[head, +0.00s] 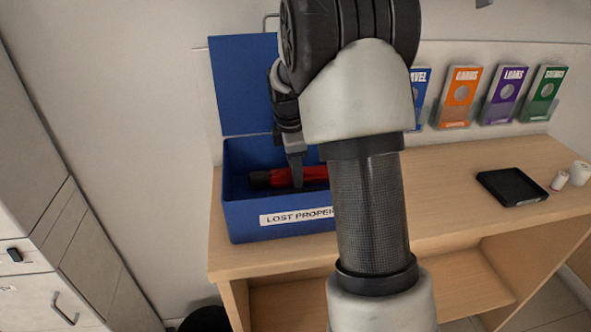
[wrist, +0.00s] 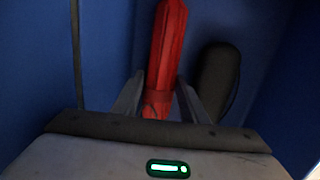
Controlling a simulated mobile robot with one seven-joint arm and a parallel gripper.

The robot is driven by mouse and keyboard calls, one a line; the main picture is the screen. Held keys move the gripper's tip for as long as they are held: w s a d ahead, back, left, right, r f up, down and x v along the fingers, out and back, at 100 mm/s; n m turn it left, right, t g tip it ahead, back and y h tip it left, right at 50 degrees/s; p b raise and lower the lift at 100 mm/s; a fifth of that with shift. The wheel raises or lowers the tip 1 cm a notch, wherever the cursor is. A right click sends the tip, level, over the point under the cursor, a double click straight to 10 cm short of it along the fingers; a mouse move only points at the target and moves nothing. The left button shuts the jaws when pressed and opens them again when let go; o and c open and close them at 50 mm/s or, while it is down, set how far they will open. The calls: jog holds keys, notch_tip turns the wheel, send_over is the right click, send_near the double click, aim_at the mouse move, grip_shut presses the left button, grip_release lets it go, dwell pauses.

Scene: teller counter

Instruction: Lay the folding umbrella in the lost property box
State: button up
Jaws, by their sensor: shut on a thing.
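The lost property box (head: 245,215) is blue, with its lid raised at the back and a white label on its front. The folding umbrella (head: 283,177) is red with a dark end at the left. It lies level inside the box, below the rim. My gripper (head: 297,184) reaches down into the box and is shut on the umbrella. In the wrist view the red umbrella (wrist: 166,50) runs between the two fingers (wrist: 157,103). My arm hides the right part of the box. Whether the umbrella touches the box floor is hard to tell.
A dark rounded object (wrist: 217,80) lies in the box beside the umbrella, close to the right finger. A black tray (head: 511,187) and small white items (head: 559,180) stand on the counter (head: 450,190) at the right. Leaflet holders (head: 460,97) hang on the wall.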

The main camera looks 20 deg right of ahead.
jog(key=shift+r, duration=0.15)
jog(key=o, duration=1.3)
